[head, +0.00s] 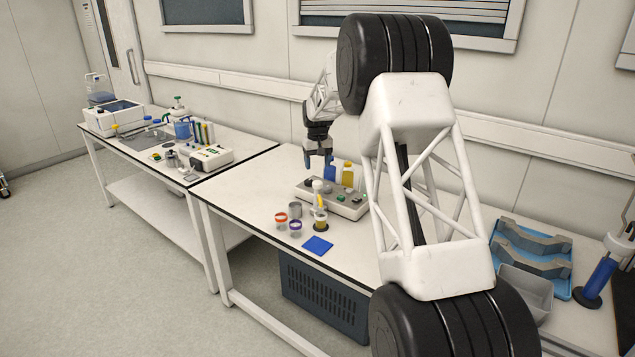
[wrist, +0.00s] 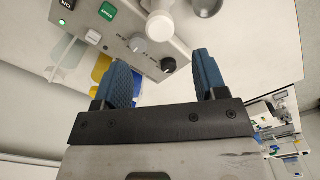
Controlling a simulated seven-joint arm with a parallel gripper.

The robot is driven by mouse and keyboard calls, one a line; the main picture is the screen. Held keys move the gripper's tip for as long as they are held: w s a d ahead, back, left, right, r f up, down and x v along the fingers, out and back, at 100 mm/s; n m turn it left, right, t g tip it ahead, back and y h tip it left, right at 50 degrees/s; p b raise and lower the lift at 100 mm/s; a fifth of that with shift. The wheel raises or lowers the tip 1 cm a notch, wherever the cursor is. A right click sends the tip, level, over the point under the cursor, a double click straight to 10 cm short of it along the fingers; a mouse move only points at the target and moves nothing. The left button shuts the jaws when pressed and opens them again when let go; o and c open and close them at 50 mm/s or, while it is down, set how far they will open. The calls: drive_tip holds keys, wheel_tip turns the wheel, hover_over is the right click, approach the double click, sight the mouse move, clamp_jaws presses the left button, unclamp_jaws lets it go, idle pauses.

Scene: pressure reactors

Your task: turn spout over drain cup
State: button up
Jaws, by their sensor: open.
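A white, cylindrical, spout-like part (head: 318,186) with a yellow lower section stands at the front of the grey control box (head: 345,201) on the near bench. In the wrist view a white round-ended part (wrist: 160,28), probably the same one, shows beyond the fingertips. An amber cup (head: 320,222) on a dark base sits just below it. Other small cups, one with an orange rim (head: 281,219) and one with a purple rim (head: 295,227), stand to its left. My gripper (head: 318,160) is open and empty above the box; its blue fingers show in the wrist view (wrist: 164,72).
A grey metal cup (head: 295,209) and a blue square pad (head: 318,245) lie close by. Blue and yellow bottles (head: 347,175) stand behind the box. The bench's left part is clear.

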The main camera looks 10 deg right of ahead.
sight(318, 182)
drive_tip(key=shift+f, duration=3.85)
clamp_jaws()
